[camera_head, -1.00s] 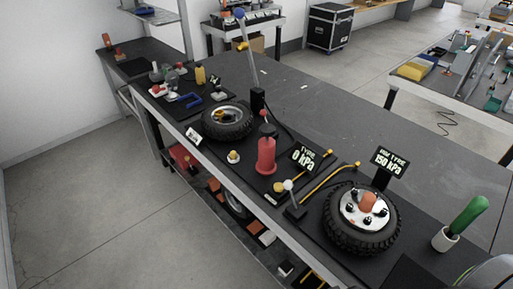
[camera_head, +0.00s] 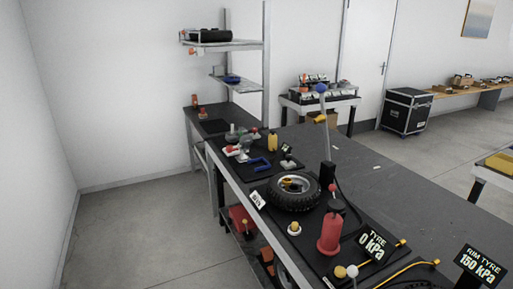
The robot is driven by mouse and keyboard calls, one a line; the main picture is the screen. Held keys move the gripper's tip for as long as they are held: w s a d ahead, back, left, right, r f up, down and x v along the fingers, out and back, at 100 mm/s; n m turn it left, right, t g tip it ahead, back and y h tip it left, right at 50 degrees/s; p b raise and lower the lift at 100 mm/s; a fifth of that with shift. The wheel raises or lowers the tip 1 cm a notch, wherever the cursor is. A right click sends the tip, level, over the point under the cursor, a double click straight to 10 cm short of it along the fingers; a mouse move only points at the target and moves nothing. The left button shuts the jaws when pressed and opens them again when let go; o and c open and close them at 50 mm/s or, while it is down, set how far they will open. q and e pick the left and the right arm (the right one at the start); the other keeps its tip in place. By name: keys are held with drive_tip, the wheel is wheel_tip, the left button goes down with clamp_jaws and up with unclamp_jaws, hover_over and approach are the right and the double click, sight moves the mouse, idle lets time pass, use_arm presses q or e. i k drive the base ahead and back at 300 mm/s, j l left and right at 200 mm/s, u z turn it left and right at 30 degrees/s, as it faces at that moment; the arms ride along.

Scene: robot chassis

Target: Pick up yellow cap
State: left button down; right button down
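A small yellow cap-like piece with a pale base (camera_head: 294,228) sits on the black mat along the bench's front edge, left of the red bottle. A second small round yellow piece (camera_head: 340,271) lies nearer, beside a pale ball-topped part (camera_head: 352,271). I cannot tell which of the two is the yellow cap. Neither of my grippers is in view.
A red bottle (camera_head: 329,234), a tyre on its rim (camera_head: 293,193) and a "0 kPa" sign (camera_head: 375,243) stand on the bench. Farther back are a yellow bottle (camera_head: 272,141) and blue clamp (camera_head: 260,164). Open floor (camera_head: 145,225) lies to the left.

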sight(294, 224)
drive_tip(key=i+j+z, duration=0.25)
drive_tip(key=i+j, duration=0.15)
drive_tip(key=i, duration=0.2)
drive_tip(key=i+j+z, duration=0.25)
drive_tip(key=i+j, duration=0.3)
